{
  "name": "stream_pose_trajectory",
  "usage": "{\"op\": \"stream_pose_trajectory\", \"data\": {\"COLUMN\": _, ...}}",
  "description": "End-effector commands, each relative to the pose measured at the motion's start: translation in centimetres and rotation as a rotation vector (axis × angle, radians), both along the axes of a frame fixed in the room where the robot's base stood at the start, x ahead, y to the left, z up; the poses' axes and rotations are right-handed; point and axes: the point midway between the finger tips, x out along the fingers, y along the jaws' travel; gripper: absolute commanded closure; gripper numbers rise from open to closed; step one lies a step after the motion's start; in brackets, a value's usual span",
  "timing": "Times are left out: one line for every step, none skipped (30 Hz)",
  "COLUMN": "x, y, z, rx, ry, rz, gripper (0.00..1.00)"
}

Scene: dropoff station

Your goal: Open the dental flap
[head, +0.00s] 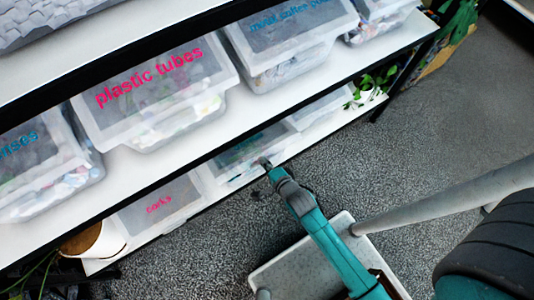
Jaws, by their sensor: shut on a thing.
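A clear bin with a grey, see-through front flap (232,150) stands on the lower shelf, left of the picture's middle. Its teal lettering is too small and too slanted to read, so I cannot confirm that it says dental. My gripper (266,163) reaches in from the lower right and is at the lower right part of this flap. The gripper is shut on the flap's edge, though the fingertips are small and dark here. The flap appears to lie over the bin's front; I cannot tell whether it is tilted out at all.
The corks bin (160,207) is to the left on the same shelf, and another clear bin (318,108) is to the right. The plastic tubes bin (152,90) is on the shelf above. Plants stand at the right end. Speckled grey floor (420,130) lies open in front.

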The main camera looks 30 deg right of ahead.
Motion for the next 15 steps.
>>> {"op": "stream_pose_trajectory", "data": {"x": 0.4, "y": 0.0, "z": 0.8, "rx": 0.000, "ry": -0.007, "rz": 0.000, "gripper": 1.00}}
{"op": "stream_pose_trajectory", "data": {"x": 0.5, "y": 0.0, "z": 1.0, "rx": 0.000, "ry": -0.007, "rz": 0.001, "gripper": 1.00}}
{"op": "stream_pose_trajectory", "data": {"x": 0.6, "y": 0.0, "z": 1.3, "rx": 0.000, "ry": -0.007, "rz": 0.001, "gripper": 1.00}}
{"op": "stream_pose_trajectory", "data": {"x": 0.7, "y": 0.0, "z": 1.5, "rx": 0.000, "ry": -0.007, "rz": 0.001, "gripper": 1.00}}
{"op": "stream_pose_trajectory", "data": {"x": 0.8, "y": 0.0, "z": 1.7, "rx": 0.000, "ry": -0.006, "rz": 0.001, "gripper": 1.00}}
{"op": "stream_pose_trajectory", "data": {"x": 0.9, "y": 0.0, "z": 1.9, "rx": 0.000, "ry": -0.007, "rz": 0.001, "gripper": 1.00}}
{"op": "stream_pose_trajectory", "data": {"x": 0.9, "y": 0.0, "z": 2.0, "rx": 0.000, "ry": -0.007, "rz": 0.001, "gripper": 1.00}}
{"op": "stream_pose_trajectory", "data": {"x": 1.0, "y": 0.0, "z": 2.2, "rx": 0.000, "ry": -0.007, "rz": 0.001, "gripper": 1.00}}
{"op": "stream_pose_trajectory", "data": {"x": 1.0, "y": 0.0, "z": 2.3, "rx": 0.000, "ry": -0.007, "rz": 0.001, "gripper": 1.00}}
{"op": "stream_pose_trajectory", "data": {"x": 1.1, "y": 0.0, "z": 2.3, "rx": 0.000, "ry": -0.006, "rz": 0.001, "gripper": 1.00}}
{"op": "stream_pose_trajectory", "data": {"x": 1.1, "y": 0.0, "z": 2.4, "rx": 0.000, "ry": -0.006, "rz": 0.001, "gripper": 1.00}}
{"op": "stream_pose_trajectory", "data": {"x": 1.1, "y": 0.0, "z": 2.4, "rx": 0.000, "ry": -0.006, "rz": 0.001, "gripper": 1.00}}
{"op": "stream_pose_trajectory", "data": {"x": 1.1, "y": 0.0, "z": 2.5, "rx": 0.000, "ry": -0.005, "rz": 0.001, "gripper": 1.00}}
{"op": "stream_pose_trajectory", "data": {"x": 1.1, "y": 0.0, "z": 2.5, "rx": 0.000, "ry": -0.005, "rz": 0.001, "gripper": 1.00}}
{"op": "stream_pose_trajectory", "data": {"x": 1.1, "y": 0.0, "z": 2.5, "rx": 0.000, "ry": -0.005, "rz": 0.001, "gripper": 1.00}}
